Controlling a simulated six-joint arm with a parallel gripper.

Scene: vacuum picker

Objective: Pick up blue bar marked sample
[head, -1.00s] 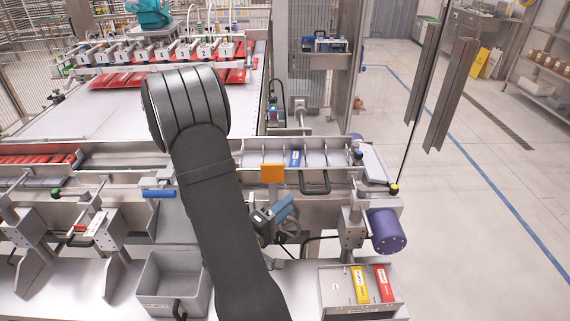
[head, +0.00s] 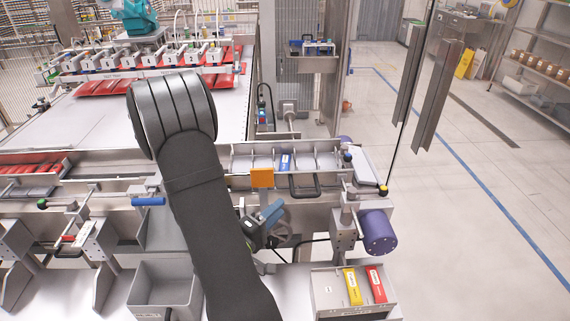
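The blue bar (head: 286,161) lies in one compartment of the divided metal tray (head: 239,163) at the back right of the station. It has a white label whose print is too small to read. Thin upright dividers stand to its left and right. My dark arm rises through the middle of the head view and bends at a large ribbed joint left of the tray. No contact with the blue bar shows.
An orange plate (head: 262,178) and a black handle (head: 304,187) are at the tray's front. A box (head: 327,300) at front right holds a yellow bar (head: 352,287) and a red bar (head: 376,284). An empty grey bin (head: 163,283) stands left of my arm.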

